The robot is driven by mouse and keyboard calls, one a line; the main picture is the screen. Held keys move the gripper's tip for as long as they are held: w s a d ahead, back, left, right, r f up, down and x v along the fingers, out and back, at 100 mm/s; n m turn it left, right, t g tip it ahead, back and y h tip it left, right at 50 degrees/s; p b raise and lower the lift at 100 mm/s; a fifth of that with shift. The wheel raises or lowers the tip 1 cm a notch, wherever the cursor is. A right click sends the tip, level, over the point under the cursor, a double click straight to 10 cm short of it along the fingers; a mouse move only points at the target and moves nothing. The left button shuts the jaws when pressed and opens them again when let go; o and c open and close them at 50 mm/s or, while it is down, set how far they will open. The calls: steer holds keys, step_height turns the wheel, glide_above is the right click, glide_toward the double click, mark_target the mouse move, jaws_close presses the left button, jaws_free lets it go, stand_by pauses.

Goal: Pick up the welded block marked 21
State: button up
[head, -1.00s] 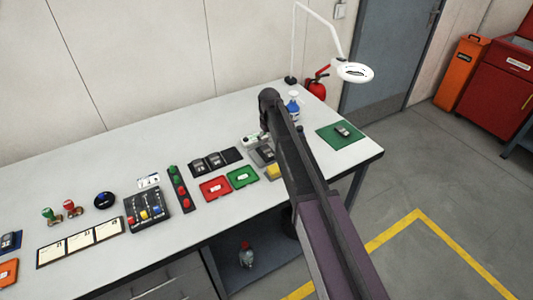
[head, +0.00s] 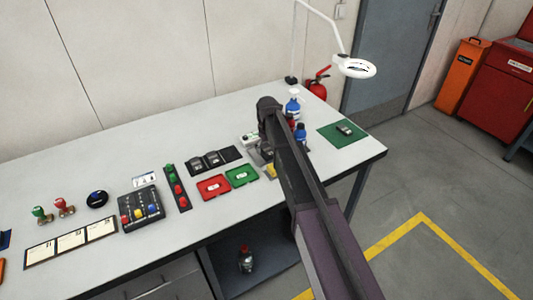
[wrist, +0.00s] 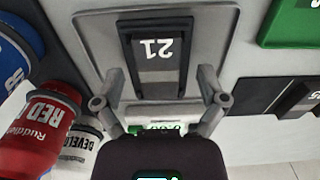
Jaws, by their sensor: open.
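The welded block marked 21 (wrist: 157,60) shows in the wrist view as a dark block with a grey band and white number, upside down in the picture. It lies on a grey square plate (wrist: 215,30). My gripper (wrist: 160,88) is open and empty, its two fingers on either side of the block's lower end in the picture. I cannot tell how high they are above it.
Blue, red and white cans (wrist: 42,125) stand close beside the left finger. A white device with a green display (wrist: 165,118) is below the block in the picture. Red (head: 213,187) and green (head: 241,176) trays lie left of my arm. A green mat (head: 350,140) holds another block.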

stand_by(0.4)
jaws_close()
steer(key=shift+r, duration=0.15)
step_height(320, 180, up, 3)
steer(key=p, duration=0.3)
steer(key=s+d, duration=0.1)
steer(key=s, duration=0.4)
steer(key=s+d+r+p, duration=0.1)
steer(key=s, duration=0.4)
steer(key=s+d+p, duration=0.1)
steer(key=s, duration=0.4)
steer(key=shift+s+r, duration=0.35)
steer(key=shift+r, duration=0.05)
